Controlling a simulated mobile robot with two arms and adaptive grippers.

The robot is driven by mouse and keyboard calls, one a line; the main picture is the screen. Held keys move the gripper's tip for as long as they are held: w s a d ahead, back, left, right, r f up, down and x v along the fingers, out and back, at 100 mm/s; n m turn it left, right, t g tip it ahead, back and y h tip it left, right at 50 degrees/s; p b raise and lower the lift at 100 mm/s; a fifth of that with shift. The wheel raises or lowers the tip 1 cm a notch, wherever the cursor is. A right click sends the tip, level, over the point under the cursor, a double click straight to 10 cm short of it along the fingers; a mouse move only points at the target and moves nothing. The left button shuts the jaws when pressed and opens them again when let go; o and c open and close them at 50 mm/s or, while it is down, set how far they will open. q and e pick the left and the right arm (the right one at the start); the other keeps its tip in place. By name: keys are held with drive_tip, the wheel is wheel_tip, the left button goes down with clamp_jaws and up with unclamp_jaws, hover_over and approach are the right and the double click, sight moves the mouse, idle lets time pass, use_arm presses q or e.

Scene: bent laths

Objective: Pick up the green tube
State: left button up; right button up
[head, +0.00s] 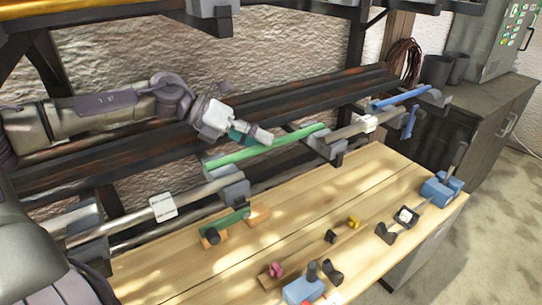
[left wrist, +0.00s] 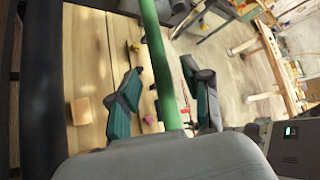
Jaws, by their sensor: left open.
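The green tube (head: 265,147) is a long thin bar lying across the rack's brackets above the workbench in the head view. In the left wrist view the tube (left wrist: 157,50) runs from the top edge down between my fingers. My left gripper (head: 258,136) is just above and behind the tube's middle in the head view. In the left wrist view the left gripper (left wrist: 162,72) is open, with one finger on each side of the tube and visible gaps. Whether a finger touches it I cannot tell. My right gripper is not in view.
A grey pipe with a white label (head: 163,207) lies on brackets to the left. A blue tube (head: 402,98) lies to the right. Dark beams (head: 300,100) run behind. The wooden workbench (head: 345,190) below holds several small clamps and blocks, with bare room between them.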

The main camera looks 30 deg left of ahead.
use_arm(q)
drive_tip(key=shift+c, duration=0.5)
clamp_jaws()
drive_tip(key=shift+r, duration=0.2)
